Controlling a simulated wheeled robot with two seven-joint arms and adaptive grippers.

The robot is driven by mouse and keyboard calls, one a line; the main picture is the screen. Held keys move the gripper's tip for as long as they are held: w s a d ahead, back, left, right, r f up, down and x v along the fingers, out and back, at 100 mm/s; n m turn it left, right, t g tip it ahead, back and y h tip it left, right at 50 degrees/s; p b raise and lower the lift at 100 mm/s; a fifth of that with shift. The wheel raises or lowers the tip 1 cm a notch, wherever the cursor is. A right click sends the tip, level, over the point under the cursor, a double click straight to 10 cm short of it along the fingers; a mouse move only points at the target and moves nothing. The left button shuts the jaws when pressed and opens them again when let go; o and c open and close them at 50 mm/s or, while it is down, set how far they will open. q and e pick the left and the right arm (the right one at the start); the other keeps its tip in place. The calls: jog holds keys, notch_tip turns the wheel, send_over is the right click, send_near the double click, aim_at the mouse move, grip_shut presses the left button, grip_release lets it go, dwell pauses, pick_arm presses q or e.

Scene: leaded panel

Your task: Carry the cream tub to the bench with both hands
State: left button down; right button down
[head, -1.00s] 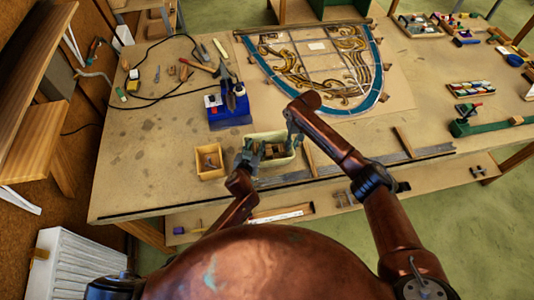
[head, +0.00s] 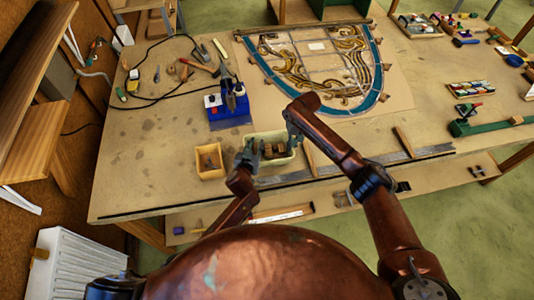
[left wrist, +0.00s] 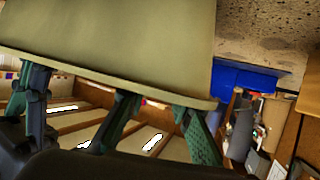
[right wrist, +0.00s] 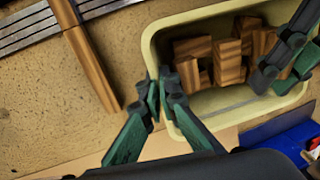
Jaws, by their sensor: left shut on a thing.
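The cream tub (head: 268,136) is at the bench's front edge in the head view, with wooden blocks (right wrist: 228,60) inside it. I cannot tell whether it rests on the bench or hangs just above it. Its wall (left wrist: 110,30) fills the top of the left wrist view. My left gripper (head: 250,152) is shut on the tub's left side. My right gripper (right wrist: 158,85) has its fingers close together at the rim on the opposite side; whether they grip it is unclear. The bench (head: 145,165) spreads around the tub.
A small wooden tray (head: 209,161) stands close left of the tub. A blue tool holder (head: 229,108) is behind it. A leaded panel (head: 318,65) lies further back. Wooden strips and metal bars (head: 415,154) lie to the right. Bench room is clear at the left.

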pick_arm(q)
jog(key=shift+r, duration=0.15)
pick_arm(e)
jog(key=shift+w+r, duration=0.1)
jog(key=shift+r, duration=0.1)
